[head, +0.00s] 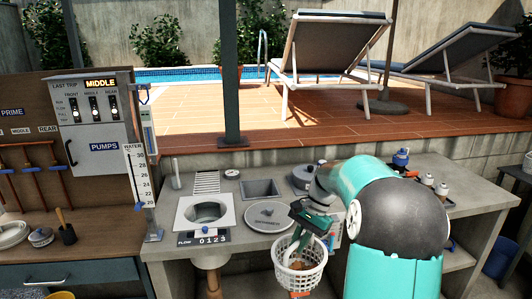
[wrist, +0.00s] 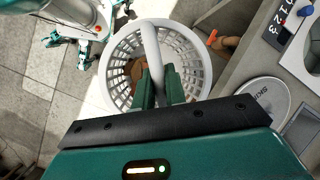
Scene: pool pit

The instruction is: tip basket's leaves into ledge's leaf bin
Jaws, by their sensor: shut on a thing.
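A white slatted basket (head: 283,277) hangs in front of the stone ledge (head: 262,243), with brown leaves (head: 298,264) inside. My gripper (head: 318,226) is above it, shut on the basket's handle. In the wrist view, the green fingers (wrist: 160,88) close around the white handle (wrist: 151,45), and the basket's rim (wrist: 205,62) shows around them. Some leaves show through the left side of the opening; the fingers hide part of the inside. A dark square opening (head: 260,188) is set in the ledge; I cannot tell whether it is the leaf bin.
An open skimmer well (head: 206,212) lies at the ledge's left, beside a round grey lid (head: 268,216). A water gauge (head: 140,180) stands further left. Bottles (head: 427,180) and a blue-topped valve (head: 400,158) stand at the right. A tiled deck rises behind the ledge.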

